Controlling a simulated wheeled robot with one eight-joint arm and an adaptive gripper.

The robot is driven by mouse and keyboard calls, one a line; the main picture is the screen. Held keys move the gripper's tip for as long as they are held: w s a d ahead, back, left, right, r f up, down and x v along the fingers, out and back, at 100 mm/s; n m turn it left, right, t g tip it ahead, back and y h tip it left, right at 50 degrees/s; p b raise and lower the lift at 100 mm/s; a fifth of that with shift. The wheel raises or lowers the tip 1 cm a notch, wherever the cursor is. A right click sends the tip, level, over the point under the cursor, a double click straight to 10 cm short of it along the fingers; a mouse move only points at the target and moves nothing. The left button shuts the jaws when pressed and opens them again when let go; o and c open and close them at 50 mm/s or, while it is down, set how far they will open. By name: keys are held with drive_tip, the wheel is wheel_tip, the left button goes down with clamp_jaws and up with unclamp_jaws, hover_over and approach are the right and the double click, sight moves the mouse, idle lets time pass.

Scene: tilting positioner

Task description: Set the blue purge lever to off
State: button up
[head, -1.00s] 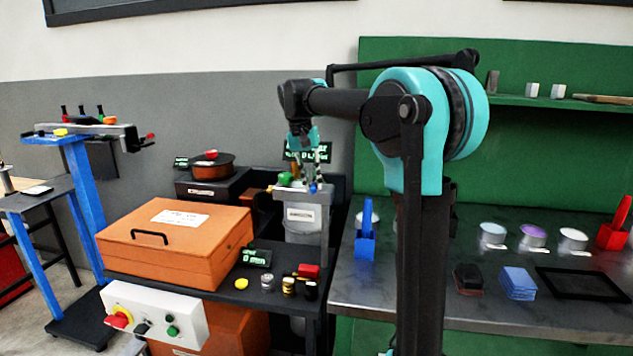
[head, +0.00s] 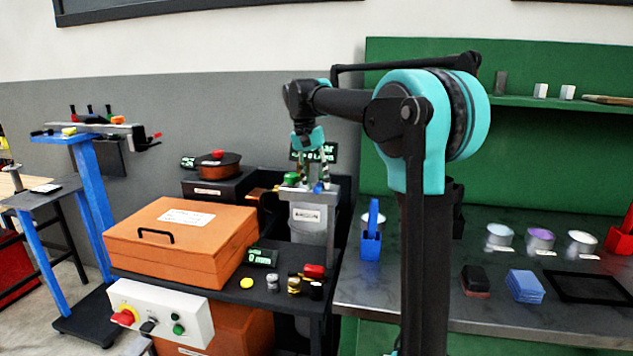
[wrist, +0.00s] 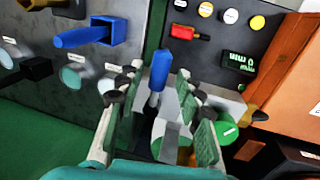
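The blue purge lever (head: 318,187) stands on top of the grey purge unit (head: 307,229) in the head view. In the wrist view its blue handle (wrist: 160,68) is seen between and slightly beyond the fingertips, on a light metal stem. My gripper (head: 313,181) is above the unit, pointing down. In the wrist view my gripper (wrist: 155,100) is open, with one finger on each side of the lever and visible gaps. I cannot tell whether either finger touches it. The lever's off mark is not readable.
A green knob (head: 291,179) sits just left of the lever. An orange case (head: 180,240) and a small 0 mm display (head: 262,257) are to the left. A blue holder (head: 371,243) stands on the right bench.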

wheel_tip(320, 180, up, 12)
drive_tip(key=a, duration=0.2)
drive_tip(key=shift+w, duration=0.4)
drive_tip(key=shift+s+a+f, duration=0.1)
drive_tip(key=shift+s+f, duration=0.05)
idle(0.3)
